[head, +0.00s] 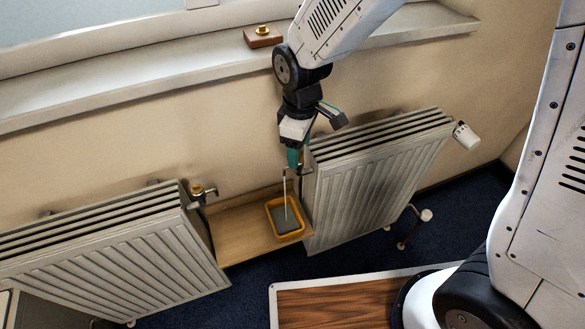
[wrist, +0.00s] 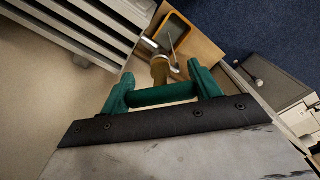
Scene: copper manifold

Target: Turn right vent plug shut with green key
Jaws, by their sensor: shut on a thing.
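My gripper (head: 293,158) is at the inner top corner of the right radiator (head: 372,178). In the wrist view its green fingers (wrist: 160,93) stand apart, with the green bar of the key (wrist: 158,96) held between them. A brass cylinder (wrist: 160,70) shows just beyond the bar, close to the silvery vent fitting (wrist: 176,68). I cannot tell whether the key is fully seated on the right vent plug, which is mostly hidden. A thin pale stream (head: 284,190) runs from the vent down into the yellow tray (head: 269,218).
The tray stands on a wooden shelf (head: 235,230) between the radiators. The left radiator (head: 120,255) has a brass fitting (head: 198,190) at its inner top corner. A wooden block (head: 262,40) with a brass piece sits on the windowsill (head: 150,78). A wood-topped surface (head: 330,305) is in front.

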